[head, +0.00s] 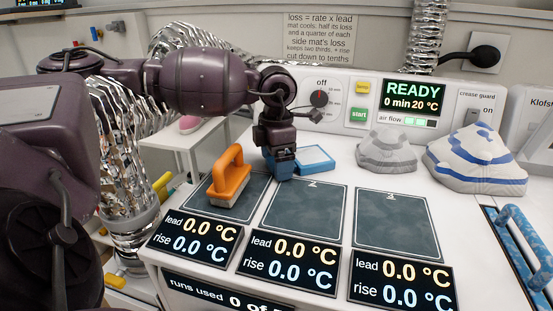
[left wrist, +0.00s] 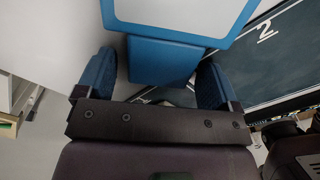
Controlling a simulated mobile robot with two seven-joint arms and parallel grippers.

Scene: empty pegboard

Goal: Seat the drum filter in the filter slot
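A flat panel with a white face and a blue frame, apparently the drum filter (head: 314,158), lies on the white worktop behind the dark mats. In the left wrist view the filter (left wrist: 178,12) is at the top, and its blue tab (left wrist: 160,62) reaches down between my fingers. My left gripper (head: 280,166) points down at the filter's left side. Its blue fingers (left wrist: 155,85) are apart on either side of the tab, with a gap at the left finger. I cannot pick out the filter slot for certain. My right gripper is not in view.
An orange-handled brush (head: 230,178) rests on the left mat. The middle mat (head: 303,210) and right mat (head: 397,222) are bare. Grey cloth (head: 386,152) and blue-striped cloth (head: 480,160) lie at the back right. A control panel (head: 350,104) stands behind. Blue bars (head: 525,245) are at the right edge.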

